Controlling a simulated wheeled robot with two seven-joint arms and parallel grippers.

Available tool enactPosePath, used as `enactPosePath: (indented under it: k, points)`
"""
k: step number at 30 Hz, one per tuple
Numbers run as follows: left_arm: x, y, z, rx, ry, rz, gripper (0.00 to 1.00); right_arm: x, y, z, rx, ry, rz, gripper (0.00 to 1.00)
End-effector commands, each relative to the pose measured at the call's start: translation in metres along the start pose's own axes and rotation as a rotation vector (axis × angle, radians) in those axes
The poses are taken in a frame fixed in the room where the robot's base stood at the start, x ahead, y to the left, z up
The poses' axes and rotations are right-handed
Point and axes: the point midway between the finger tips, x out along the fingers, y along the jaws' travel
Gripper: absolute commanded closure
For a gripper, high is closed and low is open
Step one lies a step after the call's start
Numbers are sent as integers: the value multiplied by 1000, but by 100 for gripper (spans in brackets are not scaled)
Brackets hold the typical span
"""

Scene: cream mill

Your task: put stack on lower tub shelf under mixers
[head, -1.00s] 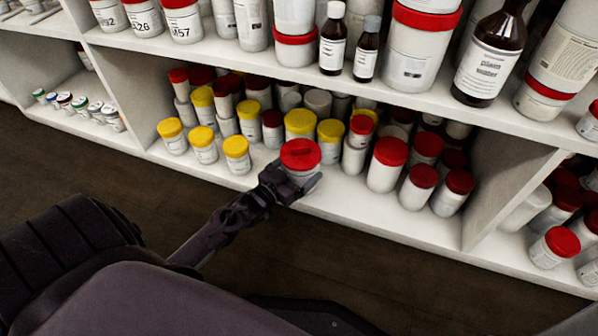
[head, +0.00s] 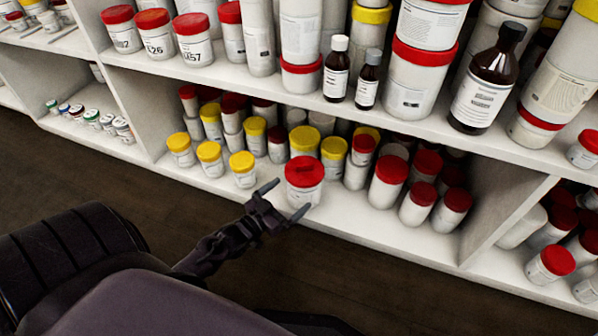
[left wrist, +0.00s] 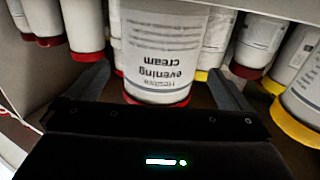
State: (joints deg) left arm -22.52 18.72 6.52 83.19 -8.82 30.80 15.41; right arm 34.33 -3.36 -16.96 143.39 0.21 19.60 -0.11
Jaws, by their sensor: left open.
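A white tub with a red lid (head: 304,178) stands upright at the front of the lower shelf (head: 345,212). A darker red shape lies on its lid. I cannot tell whether it is one tub or a stack. My left gripper (head: 284,200) is open and empty just in front of it, its fingertips close to the tub's lower front. In the left wrist view the tub (left wrist: 160,45) shows upside down between the open fingers (left wrist: 158,90), with a label reading "evening cream". My right gripper is not in view.
Yellow-lidded tubs (head: 210,158) stand to the left on the same shelf, and red-lidded tubs (head: 389,180) to the right. The upper shelf holds large tubs (head: 420,80) and brown bottles (head: 488,85). The shelf's front strip is partly clear.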

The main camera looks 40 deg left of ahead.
Motion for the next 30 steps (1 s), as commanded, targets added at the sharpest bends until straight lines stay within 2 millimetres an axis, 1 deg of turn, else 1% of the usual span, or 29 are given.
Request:
enactPosePath:
  k: [1,3,6,9,14,30]
  points:
    - [-12,0,-5,-1,-4,-1,0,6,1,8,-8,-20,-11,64]
    - [-26,0,-5,-1,-2,-1,0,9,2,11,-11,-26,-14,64]
    - [-41,0,-3,0,-2,-2,0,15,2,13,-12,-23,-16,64]
    - [-51,0,-2,0,-1,-1,0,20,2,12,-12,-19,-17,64]
    - [-56,0,-1,1,3,-1,0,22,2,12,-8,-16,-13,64]
    - [-56,0,0,0,2,-1,0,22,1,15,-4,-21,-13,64]
